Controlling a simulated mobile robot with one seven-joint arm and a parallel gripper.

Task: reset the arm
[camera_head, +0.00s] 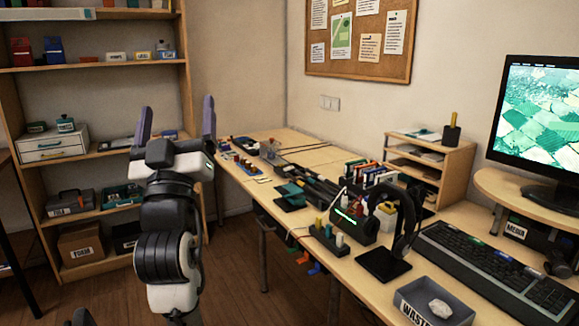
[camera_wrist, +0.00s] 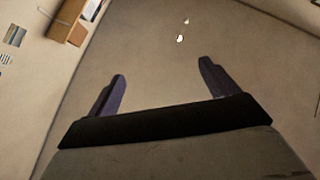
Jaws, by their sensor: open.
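My gripper (camera_head: 177,122) is raised upright to the left of the desk in the head view. Its two purple-grey fingers stand wide apart and point up, with nothing between them. In the wrist view my gripper (camera_wrist: 162,88) also shows open and empty, with bare wall or ceiling surface beyond the fingertips. In the head view my forearm runs down from it to the bottom edge and hides part of the shelf and floor.
A wooden desk (camera_head: 290,228) runs along the right wall with servo parts, a headphone stand, a keyboard (camera_head: 500,268) and a waste tray (camera_head: 434,302). A monitor (camera_head: 540,120) stands at right. Wooden shelves (camera_head: 92,66) with boxes stand behind my arm at left.

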